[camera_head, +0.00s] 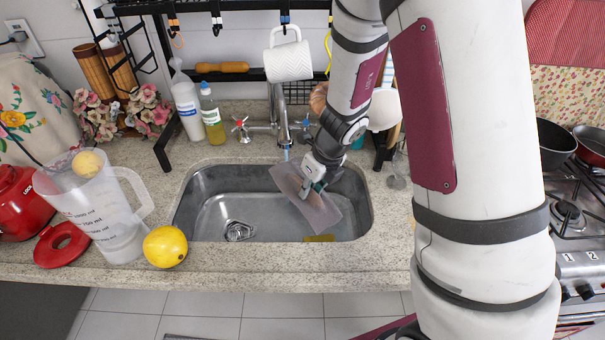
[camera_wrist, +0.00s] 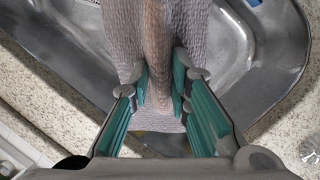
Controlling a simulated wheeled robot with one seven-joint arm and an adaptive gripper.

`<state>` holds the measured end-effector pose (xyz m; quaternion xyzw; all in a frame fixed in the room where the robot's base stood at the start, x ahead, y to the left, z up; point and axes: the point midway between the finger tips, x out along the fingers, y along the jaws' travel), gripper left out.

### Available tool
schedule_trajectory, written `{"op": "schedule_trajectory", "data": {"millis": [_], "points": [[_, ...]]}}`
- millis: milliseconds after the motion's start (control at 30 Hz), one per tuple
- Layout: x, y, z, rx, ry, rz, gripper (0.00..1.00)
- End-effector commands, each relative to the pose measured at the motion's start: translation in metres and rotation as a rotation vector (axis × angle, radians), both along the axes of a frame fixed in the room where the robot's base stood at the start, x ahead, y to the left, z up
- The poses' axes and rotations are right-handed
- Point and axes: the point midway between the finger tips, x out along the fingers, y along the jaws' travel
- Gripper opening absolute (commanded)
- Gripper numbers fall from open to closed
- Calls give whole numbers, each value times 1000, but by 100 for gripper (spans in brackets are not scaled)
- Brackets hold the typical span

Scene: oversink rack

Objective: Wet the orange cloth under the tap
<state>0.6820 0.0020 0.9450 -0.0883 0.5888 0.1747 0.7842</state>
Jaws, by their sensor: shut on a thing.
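My gripper (camera_head: 317,183) is over the right half of the sink, shut on a cloth (camera_head: 292,182). The cloth looks greyish mauve rather than orange and hangs flat and tilted. In the wrist view the cloth (camera_wrist: 158,30) is pinched into a brownish fold between the green-padded fingers (camera_wrist: 160,85). The chrome tap (camera_head: 283,120) stands behind the sink, with its spout just above the cloth's upper left edge. A pale blue streak shows under the spout; I cannot tell if it is running water. The steel sink (camera_head: 205,205) lies below.
A yellow-brown item (camera_head: 320,238) lies at the sink's front right. A clear jug (camera_head: 100,205), a yellow lemon (camera_head: 165,246) and a red lid (camera_head: 62,246) stand left. Bottles (camera_head: 211,115) stand behind left.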

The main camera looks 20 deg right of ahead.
Motion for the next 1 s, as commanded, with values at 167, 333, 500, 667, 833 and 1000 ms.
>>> {"op": "schedule_trajectory", "data": {"millis": [167,333,500,667,833,1000], "points": [[-1,0,1,0,0,0,0],[-6,1,10,0,0,1,0],[-12,3,21,0,0,1,0],[-17,5,30,0,0,1,0],[-22,7,40,0,0,0,0],[-27,8,51,-1,-1,0,0]]}}
